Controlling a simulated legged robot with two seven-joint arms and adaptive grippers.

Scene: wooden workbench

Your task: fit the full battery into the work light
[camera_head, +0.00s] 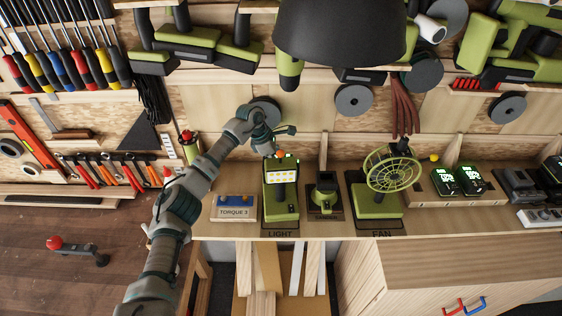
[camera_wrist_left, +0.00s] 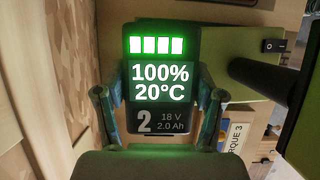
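The full battery (camera_wrist_left: 160,85) is black, with four green bars, "100%", "20°C" and the number 2 on its lit display. In the left wrist view it sits between the two fingers of my left gripper (camera_wrist_left: 157,105), which is shut on it. In the head view my left gripper (camera_head: 284,131) is above and behind the work light (camera_head: 284,199); the battery is hard to make out there. The green work light stands on the bench over the "LIGHT" label, with a pale panel on a black post. Its green base (camera_wrist_left: 245,48) and switch show in the wrist view, right of the battery. My right gripper is not in view.
A "TORQUE 3" box (camera_head: 234,208) stands left of the light. A small black and green holder (camera_head: 325,192) and a green fan (camera_head: 392,170) stand to its right. Two green-lit units (camera_head: 457,181) are farther right. Tools hang on the wall behind.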

